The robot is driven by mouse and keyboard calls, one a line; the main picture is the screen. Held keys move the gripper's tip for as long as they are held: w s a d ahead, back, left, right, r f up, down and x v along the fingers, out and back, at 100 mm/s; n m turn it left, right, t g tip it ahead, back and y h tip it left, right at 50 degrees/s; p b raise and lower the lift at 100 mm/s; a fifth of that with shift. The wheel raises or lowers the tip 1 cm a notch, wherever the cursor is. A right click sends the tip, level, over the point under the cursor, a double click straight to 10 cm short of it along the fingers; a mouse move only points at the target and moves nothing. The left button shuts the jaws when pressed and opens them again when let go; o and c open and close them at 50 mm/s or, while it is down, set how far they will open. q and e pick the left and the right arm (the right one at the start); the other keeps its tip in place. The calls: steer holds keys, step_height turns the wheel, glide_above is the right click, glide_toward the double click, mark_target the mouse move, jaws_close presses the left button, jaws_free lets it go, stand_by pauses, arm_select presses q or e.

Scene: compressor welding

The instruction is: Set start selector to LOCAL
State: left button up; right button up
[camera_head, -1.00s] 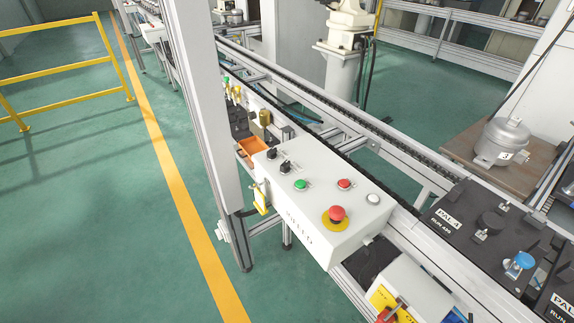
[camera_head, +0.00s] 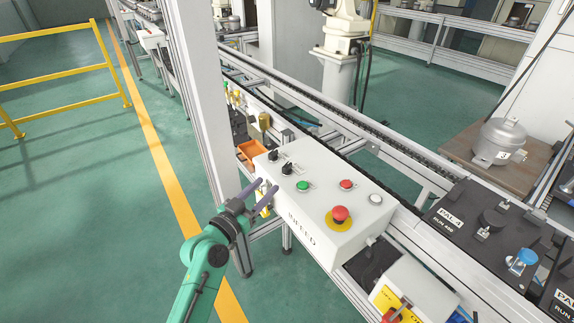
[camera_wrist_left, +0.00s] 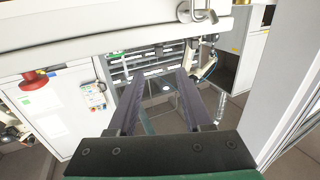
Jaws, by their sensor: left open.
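The white INFEED control box (camera_head: 322,205) stands beside the conveyor in the head view. Two black selector knobs, a rear one (camera_head: 273,156) and a nearer one (camera_head: 287,169), sit at its far left end. Their labels are too small to read, so I cannot tell which is the start selector. My left gripper (camera_head: 267,184) is open and empty at the box's left side, just short of the knobs in the picture. The left wrist view shows its two dark fingers (camera_wrist_left: 161,78) apart with nothing between them. My right gripper is out of view.
The box top also carries a green button (camera_head: 303,186), a red button (camera_head: 346,185), a white button (camera_head: 375,199) and a red emergency stop (camera_head: 340,214). A grey upright post (camera_head: 205,100) rises close left of the box. Open green floor lies further left.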

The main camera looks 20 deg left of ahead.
mark_target(284, 168)
arm_select(q)
steer(key=p+x, duration=0.1)
steer(key=x, duration=0.9)
steer(key=shift+p, duration=0.35)
steer(key=shift+s, duration=0.15)
jaws_close()
